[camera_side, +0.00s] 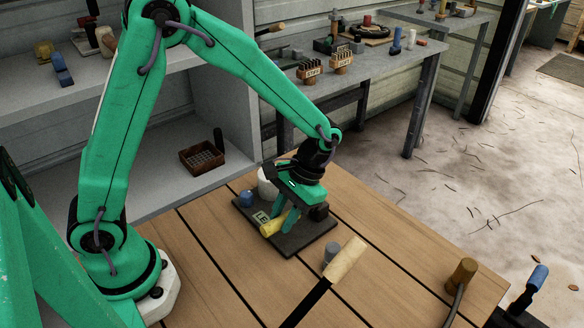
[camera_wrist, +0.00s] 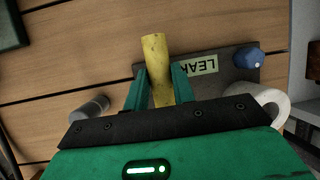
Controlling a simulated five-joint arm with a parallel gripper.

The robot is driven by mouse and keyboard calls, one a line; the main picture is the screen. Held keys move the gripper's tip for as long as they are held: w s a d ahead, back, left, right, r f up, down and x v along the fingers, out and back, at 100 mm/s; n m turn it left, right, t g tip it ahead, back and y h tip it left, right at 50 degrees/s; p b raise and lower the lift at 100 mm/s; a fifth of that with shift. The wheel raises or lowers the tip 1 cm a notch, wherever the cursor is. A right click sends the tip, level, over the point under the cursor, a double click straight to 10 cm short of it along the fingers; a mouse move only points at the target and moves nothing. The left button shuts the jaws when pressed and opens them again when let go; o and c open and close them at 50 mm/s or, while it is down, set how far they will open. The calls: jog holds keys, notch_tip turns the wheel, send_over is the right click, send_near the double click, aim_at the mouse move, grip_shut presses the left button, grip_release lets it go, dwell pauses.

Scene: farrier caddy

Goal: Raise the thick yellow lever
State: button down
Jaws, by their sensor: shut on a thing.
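The thick yellow lever (camera_side: 272,227) lies low over a dark base plate (camera_side: 296,241) on the wooden table in the side view. In the wrist view the yellow lever (camera_wrist: 154,55) runs between the two green fingers and sticks out past their tips. My gripper (camera_side: 285,216) is over the plate, with its fingers around the lever; it also shows in the wrist view (camera_wrist: 160,85). It is shut on the lever. The lever's near end is hidden behind my gripper.
On the plate are a blue knob (camera_wrist: 248,57), a white cylinder (camera_wrist: 267,102) and a label reading "LEAK" (camera_wrist: 195,66). A grey cylinder (camera_side: 330,254) and a pale-handled tool (camera_side: 344,261) are nearby on the table. The table's right part is mostly clear.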

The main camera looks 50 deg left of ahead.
jog(key=shift+w+d+r, duration=0.1)
jog(key=shift+r, duration=0.1)
jog(key=shift+w+r+g+y, duration=0.2)
jog(key=shift+w+r+g, duration=0.1)
jog(key=shift+r+g, duration=0.4)
jog(key=shift+w+r+g+y, duration=0.25)
jog(key=shift+r+g, duration=0.35)
jog(key=shift+g, duration=0.2)
jog(key=shift+w+r+m+g+y, duration=0.2)
jog(key=shift+w+r+g, duration=0.2)
jog(key=shift+r+g, duration=0.2)
jog(key=shift+w+r+m+g+y, duration=0.1)
jog(key=shift+w+r+m+g, duration=0.1)
jog(key=shift+w+r+g, duration=0.4)
jog(key=shift+s, duration=0.2)
jog(key=c, duration=1.2)
grip_release()
jog(key=shift+f, duration=0.1)
jog(key=shift+o, duration=0.2)
jog(key=v, duration=0.7)
jog(key=shift+w, duration=0.35)
